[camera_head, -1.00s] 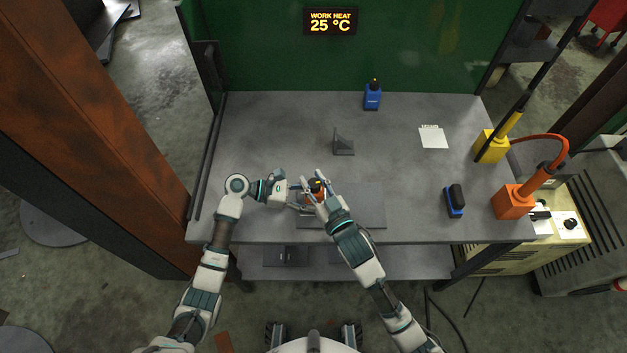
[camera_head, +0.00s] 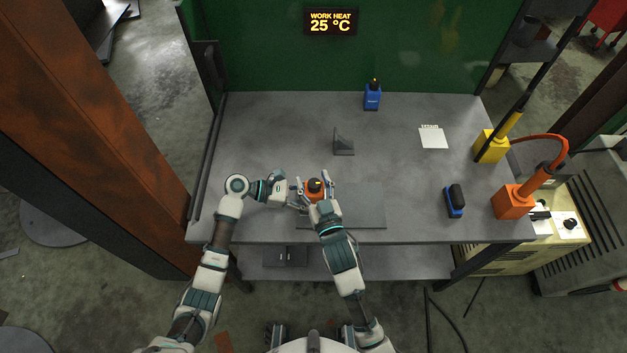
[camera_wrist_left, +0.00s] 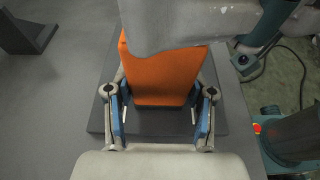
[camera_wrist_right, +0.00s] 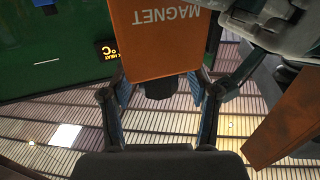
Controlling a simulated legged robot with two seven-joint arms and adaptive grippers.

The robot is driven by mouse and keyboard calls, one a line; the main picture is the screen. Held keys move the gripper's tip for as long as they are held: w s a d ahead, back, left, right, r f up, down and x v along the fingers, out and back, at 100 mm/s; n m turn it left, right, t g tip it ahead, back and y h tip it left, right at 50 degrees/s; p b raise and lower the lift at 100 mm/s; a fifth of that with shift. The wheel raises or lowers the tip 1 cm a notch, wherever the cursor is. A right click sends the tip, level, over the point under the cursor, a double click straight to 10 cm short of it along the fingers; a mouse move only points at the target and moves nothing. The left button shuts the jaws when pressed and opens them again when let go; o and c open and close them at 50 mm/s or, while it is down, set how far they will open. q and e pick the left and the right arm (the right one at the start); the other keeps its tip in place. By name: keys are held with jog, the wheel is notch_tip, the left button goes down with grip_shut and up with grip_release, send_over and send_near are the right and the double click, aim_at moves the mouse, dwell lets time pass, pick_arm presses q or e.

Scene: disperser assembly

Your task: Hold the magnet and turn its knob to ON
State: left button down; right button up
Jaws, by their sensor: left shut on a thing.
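The orange magnet (camera_head: 316,194) stands over the dark plate (camera_head: 362,207) near the table's front edge. Its black knob (camera_head: 315,184) with a yellow mark faces up in the head view; its setting is too small to read. My left gripper (camera_head: 299,196) is shut on the magnet's body from the left, and the left wrist view shows the orange body (camera_wrist_left: 163,78) between its blue pads. My right gripper (camera_head: 322,198) is open at the magnet's near right side. In the right wrist view, the face lettered MAGNET (camera_wrist_right: 165,40) and the knob (camera_wrist_right: 158,89) lie ahead, between and beyond the spread fingers.
A grey angled bracket (camera_head: 343,143) stands behind the plate. A blue bottle-like object (camera_head: 373,97) is at the back, and a blue-black block (camera_head: 455,200) at the right. Yellow (camera_head: 491,146) and orange (camera_head: 513,201) tools stand along the right edge. The table centre is mostly clear.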

jog(key=v, duration=1.2)
jog(key=shift+w+f, duration=0.1)
pick_arm(q)
jog(key=shift+c, duration=1.6)
grip_release()
jog(key=shift+a, duration=0.1)
